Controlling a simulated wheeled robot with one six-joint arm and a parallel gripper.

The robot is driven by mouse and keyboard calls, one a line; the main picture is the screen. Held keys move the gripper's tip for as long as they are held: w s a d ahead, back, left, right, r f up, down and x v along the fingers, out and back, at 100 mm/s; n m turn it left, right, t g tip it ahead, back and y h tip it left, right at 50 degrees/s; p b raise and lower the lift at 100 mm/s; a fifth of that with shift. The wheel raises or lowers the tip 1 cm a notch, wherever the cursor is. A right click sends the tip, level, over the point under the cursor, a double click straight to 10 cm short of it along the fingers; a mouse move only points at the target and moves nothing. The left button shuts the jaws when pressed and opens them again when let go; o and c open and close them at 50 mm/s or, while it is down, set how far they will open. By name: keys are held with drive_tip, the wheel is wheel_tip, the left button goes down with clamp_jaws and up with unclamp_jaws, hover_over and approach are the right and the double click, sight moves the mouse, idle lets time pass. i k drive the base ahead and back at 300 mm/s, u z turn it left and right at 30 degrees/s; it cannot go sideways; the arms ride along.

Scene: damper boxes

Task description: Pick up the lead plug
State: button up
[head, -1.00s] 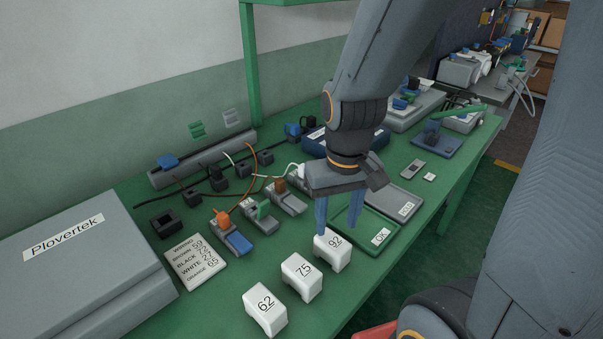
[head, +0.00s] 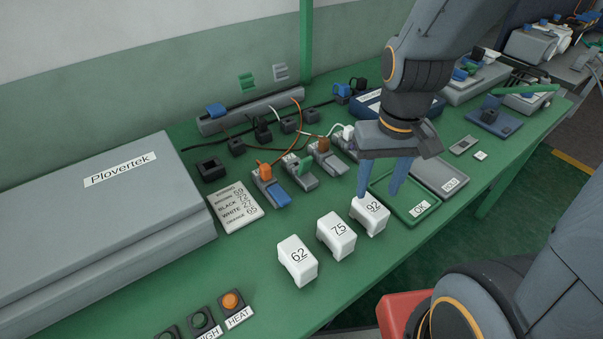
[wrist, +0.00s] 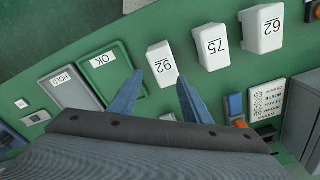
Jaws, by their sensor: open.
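My gripper (head: 378,190) is open and empty, its fingers pointing down close above the white box marked 92 (head: 372,216). The wrist view shows my gripper (wrist: 161,76) with its fingers apart around that box in the picture. I cannot tell which plug is the lead plug. My gripper is to the right of all these.
White boxes 75 (head: 336,237) and 62 (head: 297,262) stand at the front. A green OK tray (head: 400,209) and a grey HOLD tray (head: 437,172) lie to the right. A large grey Plovertek case (head: 90,235) fills the left. A wiring card (head: 235,208) lies between.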

sight(349, 130)
drive_tip(key=u, duration=0.05)
drive_tip(key=k, duration=0.95)
drive_tip(key=z, duration=0.85)
drive_tip(key=i, duration=1.4)
drive_tip(key=u, duration=1.45)
